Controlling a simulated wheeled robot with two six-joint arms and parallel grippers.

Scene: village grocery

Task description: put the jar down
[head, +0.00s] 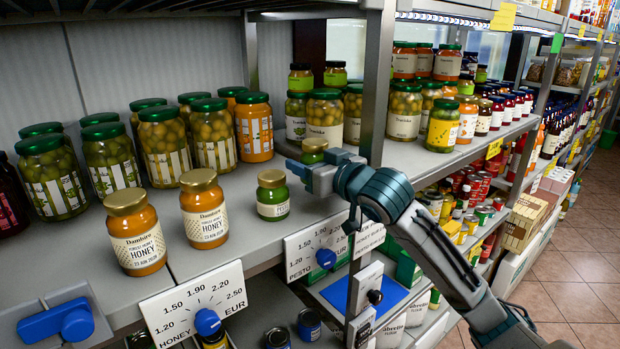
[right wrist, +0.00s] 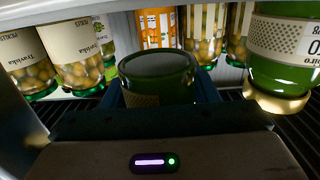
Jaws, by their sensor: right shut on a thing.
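My right gripper (head: 310,178) reaches in from the right over the shelf and is shut on a small green jar. In the head view only this jar's lid (head: 314,146) and a little of its top show above the gripper; the rest is hidden. In the right wrist view the held green jar (right wrist: 158,82) sits between the two fingers. My left gripper is not in view.
Honey jars (head: 204,210) stand left on the grey shelf (head: 245,243), with pickle jars (head: 165,147) behind. A metal post (head: 377,85) stands close right of the gripper. Price dials (head: 318,250) line the front edge. A narrow bare strip surrounds the pesto jar.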

